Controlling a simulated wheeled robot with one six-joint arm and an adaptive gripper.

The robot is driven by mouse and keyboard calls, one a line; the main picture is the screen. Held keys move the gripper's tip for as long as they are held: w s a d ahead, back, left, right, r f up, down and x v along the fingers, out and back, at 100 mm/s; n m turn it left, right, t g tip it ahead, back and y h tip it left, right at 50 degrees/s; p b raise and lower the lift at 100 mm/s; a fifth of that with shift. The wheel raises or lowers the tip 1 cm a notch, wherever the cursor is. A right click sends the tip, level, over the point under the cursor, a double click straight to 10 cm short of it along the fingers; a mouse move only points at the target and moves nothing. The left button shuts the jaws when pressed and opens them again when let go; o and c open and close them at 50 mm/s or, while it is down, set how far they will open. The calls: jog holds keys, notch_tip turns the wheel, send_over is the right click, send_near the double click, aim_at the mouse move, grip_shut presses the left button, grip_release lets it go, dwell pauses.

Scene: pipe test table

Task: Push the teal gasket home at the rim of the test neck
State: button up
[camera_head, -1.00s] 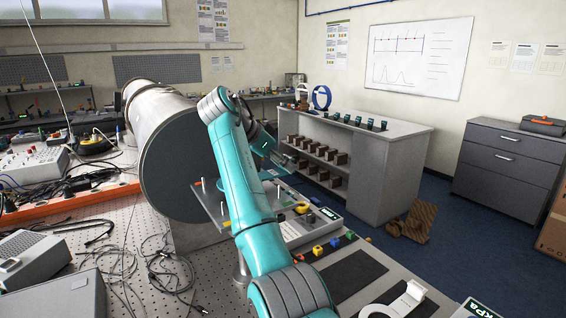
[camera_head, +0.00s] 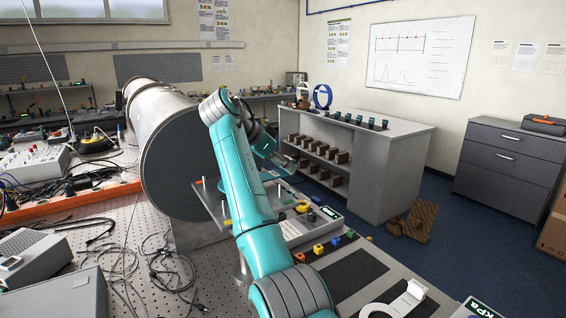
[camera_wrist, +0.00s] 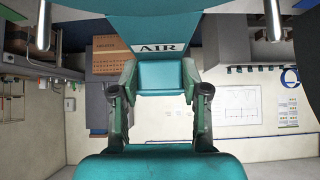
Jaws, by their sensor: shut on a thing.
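My gripper (camera_wrist: 160,92) is shut on a teal piece (camera_wrist: 160,79), which sits between its two fingertips in the wrist view. This piece looks like the gasket, though its full shape does not show. A white strip marked AIR (camera_wrist: 160,47) lies just beyond it. In the head view my gripper (camera_head: 262,135) is partly hidden behind my arm, with the teal piece (camera_head: 272,156) beside it, above a grey plate with upright pins (camera_head: 207,207). I cannot make out the test neck's rim or whether the teal piece touches it.
A large metal cylinder (camera_head: 182,165) stands left of my arm. A box marked kPa (camera_head: 325,213) and several coloured blocks (camera_head: 318,249) lie to the right. Loose cables (camera_head: 165,275) cover the perforated bench. A shelf cabinet (camera_head: 385,165) stands behind.

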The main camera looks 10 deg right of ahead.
jog(key=shift+f, duration=0.95)
jog(key=o, duration=1.4)
jog(key=shift+r, duration=0.15)
